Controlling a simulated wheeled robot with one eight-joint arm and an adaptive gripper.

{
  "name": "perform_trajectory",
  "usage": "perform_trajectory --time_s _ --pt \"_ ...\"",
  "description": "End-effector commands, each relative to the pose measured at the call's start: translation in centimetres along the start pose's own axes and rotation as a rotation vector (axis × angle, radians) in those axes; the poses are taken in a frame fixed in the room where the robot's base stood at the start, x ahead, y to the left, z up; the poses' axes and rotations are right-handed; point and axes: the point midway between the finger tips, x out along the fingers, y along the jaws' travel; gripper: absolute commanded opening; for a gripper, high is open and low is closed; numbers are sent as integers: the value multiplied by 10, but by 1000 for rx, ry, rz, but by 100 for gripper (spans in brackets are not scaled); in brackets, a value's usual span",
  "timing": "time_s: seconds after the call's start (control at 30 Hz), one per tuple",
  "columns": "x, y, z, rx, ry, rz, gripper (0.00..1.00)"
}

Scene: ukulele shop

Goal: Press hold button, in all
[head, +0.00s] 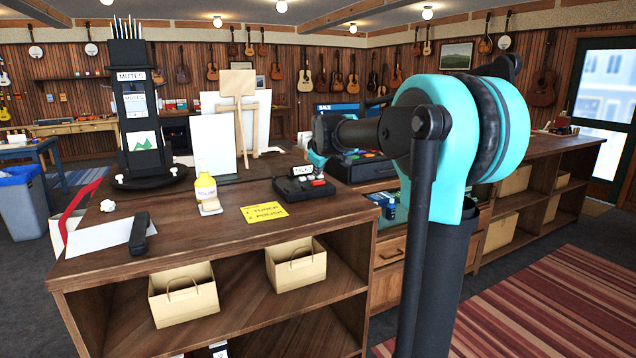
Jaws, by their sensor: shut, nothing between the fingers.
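A small black box (304,188) with red and white parts on top and a small label at its back lies on the near wooden counter. Behind it, to the right, is a larger black unit (362,168) with coloured keys, partly covered by my arm. I cannot read which button is the hold button. My gripper (317,160) shows small and dark with a teal part, above and just behind the black box. It is shut and empty, and appears apart from the box. My arm hides part of the counter to the right.
A dark handheld object (139,233) lies at the left. Open floor with a striped rug (560,310) is at the right.

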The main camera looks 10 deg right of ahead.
Motion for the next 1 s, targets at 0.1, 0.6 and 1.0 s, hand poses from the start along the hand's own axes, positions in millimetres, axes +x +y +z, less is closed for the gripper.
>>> perform_trajectory --time_s 0.1,0.6,1.0 --pt "0 0 0 0 0 0 0" --pt "0 0 0 0 0 0 0" --pt "5 -4 4 0 0 0 0"
